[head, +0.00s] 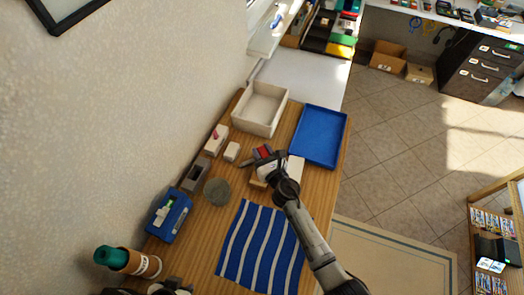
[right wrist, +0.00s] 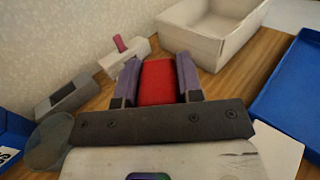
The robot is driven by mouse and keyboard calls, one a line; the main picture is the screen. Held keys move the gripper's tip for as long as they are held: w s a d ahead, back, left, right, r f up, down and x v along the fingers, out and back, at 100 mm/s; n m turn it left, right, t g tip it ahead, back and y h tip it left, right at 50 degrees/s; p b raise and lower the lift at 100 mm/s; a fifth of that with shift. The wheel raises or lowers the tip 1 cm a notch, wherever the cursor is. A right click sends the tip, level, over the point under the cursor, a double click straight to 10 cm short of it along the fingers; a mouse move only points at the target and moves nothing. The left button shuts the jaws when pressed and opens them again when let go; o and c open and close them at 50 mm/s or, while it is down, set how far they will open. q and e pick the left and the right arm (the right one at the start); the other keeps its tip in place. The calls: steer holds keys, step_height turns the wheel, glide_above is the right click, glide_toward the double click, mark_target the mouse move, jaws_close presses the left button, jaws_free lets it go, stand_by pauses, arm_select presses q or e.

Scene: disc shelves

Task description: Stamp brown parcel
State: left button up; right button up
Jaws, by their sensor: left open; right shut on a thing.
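My right gripper (head: 262,156) is shut on a red block (right wrist: 156,82), held between its two purple-grey fingers above the wooden table. Its lower end is out of sight, so I cannot tell whether it touches anything. A pale flat piece (head: 296,170) lies beside and partly under my right gripper; it also shows in the right wrist view (right wrist: 282,145). A tan edge (head: 258,184) shows below the gripper, but I cannot tell whether it is a brown parcel. My left gripper (head: 168,288) is open at the bottom edge of the head view, partly cut off.
A white open box (head: 236,124) and a blue tray (head: 345,140) stand at the back. Along the wall are a white block with a red handle (head: 214,140), a grey box (head: 194,174), a grey disc (head: 216,192) and a blue device (head: 170,220). A striped cloth (head: 262,245) lies in front.

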arm_select(q)
steer(key=shift+d+f, duration=0.1)
steer(key=shift+f, duration=0.15)
arm_select(e)
steer(key=shift+f, duration=0.2)
arm_select(q)
steer(key=shift+f+b, duration=0.35)
steer(key=shift+b, duration=0.25)
arm_select(e)
steer(key=shift+f, duration=0.35)
stand_by(0.5)
arm_select(q)
steer(key=shift+f, duration=0.15)
arm_select(e)
steer(key=shift+f, duration=0.2)
stand_by(0.3)
arm_select(q)
step_height(320, 180, up, 2)
steer(key=shift+p, duration=0.9)
arm_select(e)
step_height(320, 180, up, 2)
steer(key=shift+r, duration=0.15)
step_height(320, 180, up, 2)
steer(key=shift+r+p, duration=0.1)
steer(key=shift+p, duration=0.8)
steer(key=shift+r+p, duration=1.4)
steer(key=shift+r, duration=0.1)
arm_select(q)
step_height(320, 180, up, 5)
steer(key=shift+f, duration=0.2)
